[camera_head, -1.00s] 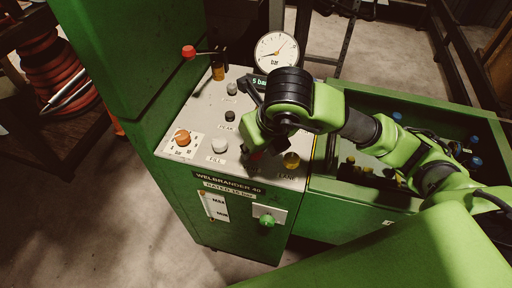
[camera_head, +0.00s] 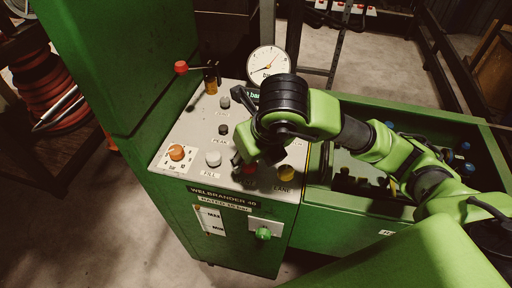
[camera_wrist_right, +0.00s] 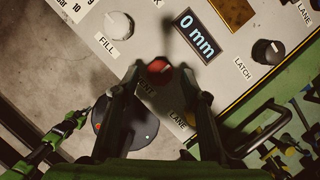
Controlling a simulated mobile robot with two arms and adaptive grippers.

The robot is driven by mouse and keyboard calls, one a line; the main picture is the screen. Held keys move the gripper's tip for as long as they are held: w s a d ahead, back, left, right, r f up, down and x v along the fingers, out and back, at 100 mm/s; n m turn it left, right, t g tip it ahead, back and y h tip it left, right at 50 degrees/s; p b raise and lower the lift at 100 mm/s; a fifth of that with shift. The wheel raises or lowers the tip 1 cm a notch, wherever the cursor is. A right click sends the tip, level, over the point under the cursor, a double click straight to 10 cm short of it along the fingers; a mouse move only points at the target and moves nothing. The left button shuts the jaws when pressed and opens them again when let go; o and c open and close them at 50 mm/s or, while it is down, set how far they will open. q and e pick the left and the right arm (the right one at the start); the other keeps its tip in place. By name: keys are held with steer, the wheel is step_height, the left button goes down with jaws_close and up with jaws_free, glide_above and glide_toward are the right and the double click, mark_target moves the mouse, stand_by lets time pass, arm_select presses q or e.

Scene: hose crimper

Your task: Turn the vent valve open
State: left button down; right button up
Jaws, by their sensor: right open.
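The vent valve appears as a red knob (camera_wrist_right: 158,68) on the sloping grey panel; its label beside it is partly hidden, with only the last letters showing. In the head view the red knob (camera_head: 250,169) shows just below my right gripper (camera_head: 246,160). In the wrist view my right gripper (camera_wrist_right: 161,76) is open, with one finger on each side of the red knob. I cannot tell whether the fingers touch it.
A white FILL knob (camera_head: 213,159), an orange dial (camera_head: 177,152) and a yellow LANE knob (camera_head: 285,173) are nearby. A round gauge (camera_head: 267,62) and a red-ball lever (camera_head: 181,67) stand behind. A green bin (camera_head: 357,215) adjoins the panel on the right.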

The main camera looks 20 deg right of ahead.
steer(key=v, duration=1)
steer(key=shift+r, duration=0.2)
steer(key=shift+s, duration=0.1)
